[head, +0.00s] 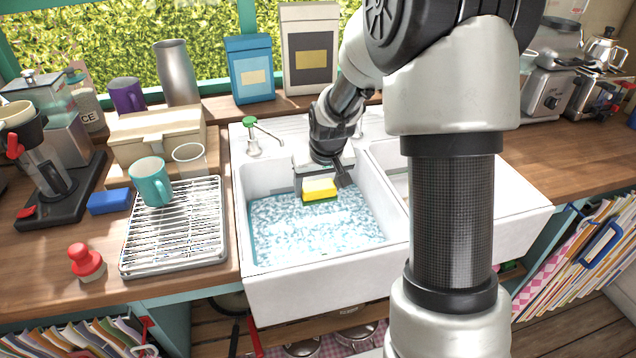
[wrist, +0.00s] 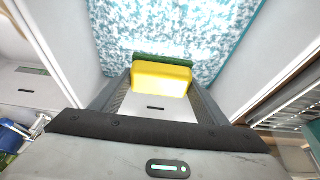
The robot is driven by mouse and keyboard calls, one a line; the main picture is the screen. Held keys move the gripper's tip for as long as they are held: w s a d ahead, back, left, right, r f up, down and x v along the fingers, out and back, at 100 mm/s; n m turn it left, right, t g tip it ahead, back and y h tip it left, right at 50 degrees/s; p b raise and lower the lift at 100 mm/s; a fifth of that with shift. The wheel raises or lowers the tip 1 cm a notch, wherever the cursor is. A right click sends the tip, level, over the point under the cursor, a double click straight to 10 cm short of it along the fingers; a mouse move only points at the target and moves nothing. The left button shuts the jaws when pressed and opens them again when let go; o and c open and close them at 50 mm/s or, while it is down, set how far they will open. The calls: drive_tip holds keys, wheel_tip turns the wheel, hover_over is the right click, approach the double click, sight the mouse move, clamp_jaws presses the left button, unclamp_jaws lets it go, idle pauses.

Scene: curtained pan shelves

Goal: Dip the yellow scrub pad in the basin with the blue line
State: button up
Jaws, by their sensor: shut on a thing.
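The yellow scrub pad (head: 320,188), with a green scouring layer, is held in my gripper (head: 322,180) over the left basin (head: 300,283). The wrist view shows the pad (wrist: 161,78) gripped between both fingers, its green side facing the water. The left basin holds foamy blue-white water (head: 310,225). The pad is near the back of this basin, low over the water; I cannot tell if it touches the surface. The right basin (head: 500,220) is mostly hidden behind my arm. I cannot make out a blue line on either basin.
A wire drying rack (head: 175,230) stands left of the sink with a teal mug (head: 150,181) on it. A blue sponge (head: 109,201) lies beside it. A green-handled tap (head: 253,138) stands behind the left basin. The basin walls surround my gripper closely.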

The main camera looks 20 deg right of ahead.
drive_tip(key=shift+f+b, duration=5.15)
drive_tip(key=shift+f, duration=1.8)
wheel_tip(320, 180, up, 20)
drive_tip(key=p, duration=1.3)
drive_tip(key=shift+d+f, duration=0.1)
drive_tip(key=shift+d, duration=0.05)
